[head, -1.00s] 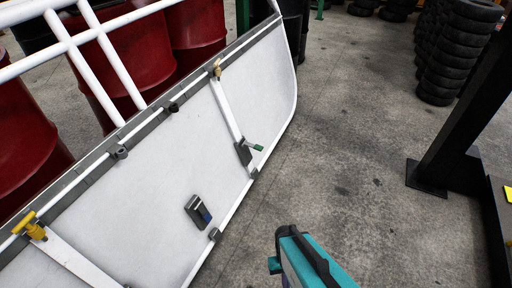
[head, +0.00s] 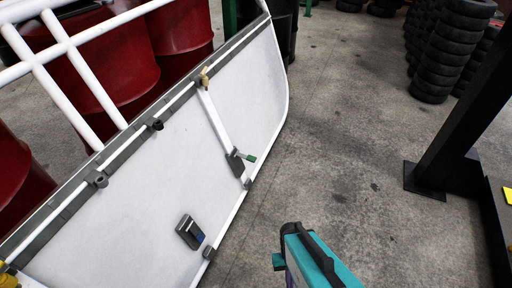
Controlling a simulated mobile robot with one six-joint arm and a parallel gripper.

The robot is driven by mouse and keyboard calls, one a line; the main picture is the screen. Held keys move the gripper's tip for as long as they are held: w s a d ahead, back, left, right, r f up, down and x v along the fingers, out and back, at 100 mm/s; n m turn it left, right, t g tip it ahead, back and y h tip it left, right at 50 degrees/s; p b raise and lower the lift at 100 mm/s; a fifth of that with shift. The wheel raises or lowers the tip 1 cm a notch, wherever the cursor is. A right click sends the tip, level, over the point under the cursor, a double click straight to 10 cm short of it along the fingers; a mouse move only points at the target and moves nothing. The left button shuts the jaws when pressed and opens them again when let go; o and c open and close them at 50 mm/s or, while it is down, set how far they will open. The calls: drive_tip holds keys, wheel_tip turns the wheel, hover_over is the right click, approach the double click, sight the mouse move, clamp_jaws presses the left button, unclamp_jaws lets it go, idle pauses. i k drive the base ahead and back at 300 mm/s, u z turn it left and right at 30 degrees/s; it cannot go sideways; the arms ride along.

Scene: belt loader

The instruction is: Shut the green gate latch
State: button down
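The green latch (head: 249,157) is a small green handle on a dark grey block. It is at the lower end of a white diagonal bar (head: 217,124) on the pale gate panel (head: 145,190), near the panel's right edge rail. The handle sticks out to the right of the block. Whether it is fully engaged is too small to tell. A teal and black part of my own body shows at the bottom centre, apart from the latch. I see no gripper fingers.
A grey box with a blue face (head: 190,232) sits low on the panel. A yellow fitting (head: 8,279) is at the lower left corner. Red drums (head: 98,70) stand behind the white rails. Stacked tyres (head: 450,50) and a black post (head: 470,110) stand right. Concrete floor between is clear.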

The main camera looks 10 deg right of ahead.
sight(250, 158)
drive_tip(key=z, duration=0.05)
drive_tip(key=i, duration=0.95)
drive_tip(key=u, duration=0.25)
